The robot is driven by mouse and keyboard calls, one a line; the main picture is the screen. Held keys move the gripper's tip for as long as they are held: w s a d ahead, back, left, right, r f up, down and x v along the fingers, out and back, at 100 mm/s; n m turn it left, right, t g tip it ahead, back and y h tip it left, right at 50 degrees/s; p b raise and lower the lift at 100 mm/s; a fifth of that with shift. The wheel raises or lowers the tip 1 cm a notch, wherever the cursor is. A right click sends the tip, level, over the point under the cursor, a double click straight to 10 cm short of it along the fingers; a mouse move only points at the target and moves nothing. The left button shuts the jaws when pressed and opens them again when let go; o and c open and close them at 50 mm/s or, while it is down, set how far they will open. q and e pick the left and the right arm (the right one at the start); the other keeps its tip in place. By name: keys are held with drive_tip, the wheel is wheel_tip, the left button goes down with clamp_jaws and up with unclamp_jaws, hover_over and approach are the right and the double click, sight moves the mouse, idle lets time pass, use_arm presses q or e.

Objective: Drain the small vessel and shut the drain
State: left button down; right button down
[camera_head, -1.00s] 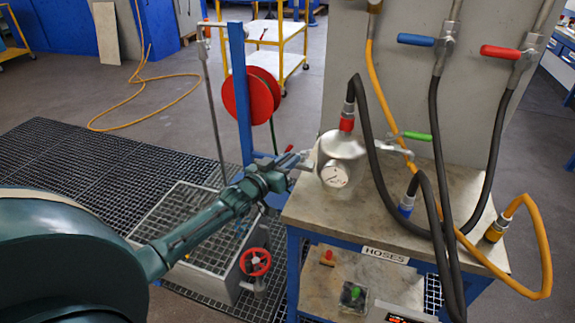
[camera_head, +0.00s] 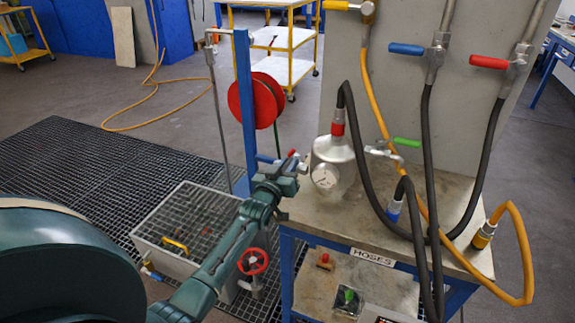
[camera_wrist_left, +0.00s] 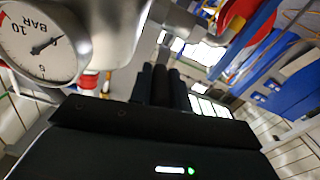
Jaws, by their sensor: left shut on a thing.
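The small vessel (camera_head: 335,152) is a silver can with a round pressure gauge (camera_head: 325,176) on its front. It stands upright on the bench, with a red-collared black hose on top. The gauge also shows at upper left in the left wrist view (camera_wrist_left: 42,42). My left gripper (camera_head: 289,168) is at the vessel's left side, shut on what looks like the drain handle (camera_head: 292,153), of which only a red tip shows. The fingers hide the rest. In the left wrist view the dark fingers (camera_wrist_left: 160,85) are close together. My right gripper is not in view.
A green-handled valve (camera_head: 407,142) is right of the vessel. Black and orange hoses hang before the panel with blue (camera_head: 407,49) and red (camera_head: 488,61) levers. A grated sump (camera_head: 150,242) with a red handwheel (camera_head: 253,261) is at lower left. A blue post (camera_head: 244,105) stands behind the gripper.

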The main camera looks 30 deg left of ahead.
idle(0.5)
use_arm(q)
drive_tip(key=c, duration=1.3)
unclamp_jaws()
drive_tip(key=shift+d, duration=0.1)
drive_tip(key=s, duration=0.4)
drive_tip(key=s+d, duration=0.1)
drive_tip(key=s, duration=0.3)
drive_tip(key=s+d, duration=0.1)
drive_tip(key=s, duration=0.4)
drive_tip(key=s+d+f+m+g+h, duration=0.2)
drive_tip(key=s+d+f, duration=0.2)
drive_tip(key=s+d, duration=0.2)
drive_tip(key=s+d+f+m+g+h, duration=0.2)
drive_tip(key=s+d+f, duration=0.2)
drive_tip(key=s+d, duration=0.2)
drive_tip(key=s+d+f+m+g+h, duration=0.1)
drive_tip(key=s+d+f+m+g, duration=0.1)
drive_tip(key=s+d, duration=0.5)
drive_tip(key=shift+s+f+m+g+h, duration=0.15)
drive_tip(key=shift+f+m+g+h, duration=0.1)
drive_tip(key=shift+f, duration=0.35)
drive_tip(key=shift+s+f+m+g+h, duration=0.15)
drive_tip(key=shift+f+g, duration=0.1)
drive_tip(key=shift+f, duration=0.3)
